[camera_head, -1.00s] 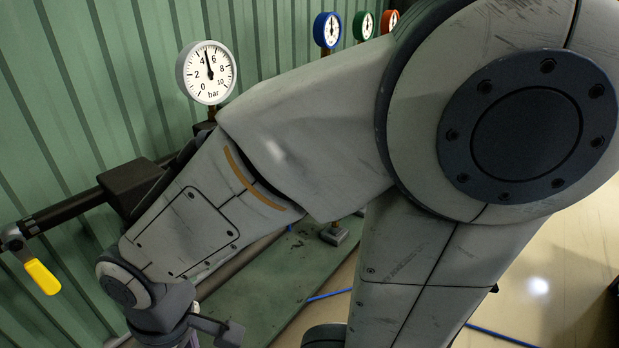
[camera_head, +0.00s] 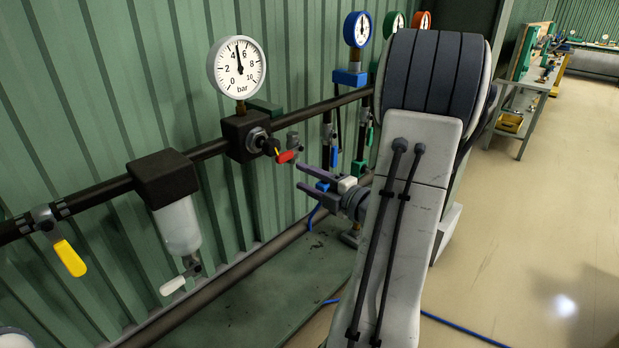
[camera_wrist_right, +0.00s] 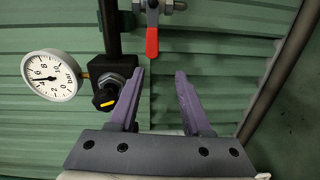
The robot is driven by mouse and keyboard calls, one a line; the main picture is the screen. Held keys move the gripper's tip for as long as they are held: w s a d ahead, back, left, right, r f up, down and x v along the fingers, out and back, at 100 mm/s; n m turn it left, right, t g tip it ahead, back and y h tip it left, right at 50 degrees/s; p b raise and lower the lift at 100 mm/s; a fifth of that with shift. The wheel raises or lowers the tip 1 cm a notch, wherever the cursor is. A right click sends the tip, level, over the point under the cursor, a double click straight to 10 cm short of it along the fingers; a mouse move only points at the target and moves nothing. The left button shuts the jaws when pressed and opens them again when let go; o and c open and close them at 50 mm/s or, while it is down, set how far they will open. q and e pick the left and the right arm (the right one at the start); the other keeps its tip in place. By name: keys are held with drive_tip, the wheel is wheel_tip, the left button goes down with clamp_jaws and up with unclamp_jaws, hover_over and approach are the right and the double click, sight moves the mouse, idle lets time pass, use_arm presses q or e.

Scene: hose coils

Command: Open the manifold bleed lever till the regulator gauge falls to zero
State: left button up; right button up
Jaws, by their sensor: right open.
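The regulator gauge (camera_head: 237,67) is a white dial on a black regulator block (camera_head: 240,137); its needle stands between 4 and 6 bar. It also shows sideways in the wrist view (camera_wrist_right: 50,75). A red lever (camera_head: 287,156) sits on a small valve just right of the regulator's knob; no label tells me whether it is the bleed lever. It shows in the wrist view too (camera_wrist_right: 152,42). My right gripper (camera_head: 299,177) is open and empty, its purple fingers beside and below the red lever. In the wrist view the lever lies beyond the fingertips (camera_wrist_right: 160,75), apart from them. My left gripper is out of view.
A yellow lever (camera_head: 70,258) hangs on the pipe at left. A filter bowl (camera_head: 179,225) has a white lever (camera_head: 172,285) below it. The regulator knob (camera_wrist_right: 107,98) is close to one finger. Blue (camera_head: 358,30), green and orange gauges stand behind my arm.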

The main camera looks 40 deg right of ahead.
sight(279, 162)
drive_tip(key=shift+n+t, duration=0.3)
drive_tip(key=shift+n, duration=0.1)
drive_tip(key=w, duration=0.2)
drive_tip(key=w+p, duration=0.1)
drive_tip(key=w, duration=0.2)
drive_tip(key=w+p, duration=0.1)
drive_tip(key=w, duration=0.1)
drive_tip(key=shift+w+a+r, duration=0.2)
drive_tip(key=shift+a+r, duration=0.1)
drive_tip(key=shift+r, duration=0.1)
drive_tip(key=shift+w+y, duration=0.25)
drive_tip(key=shift+y, duration=0.05)
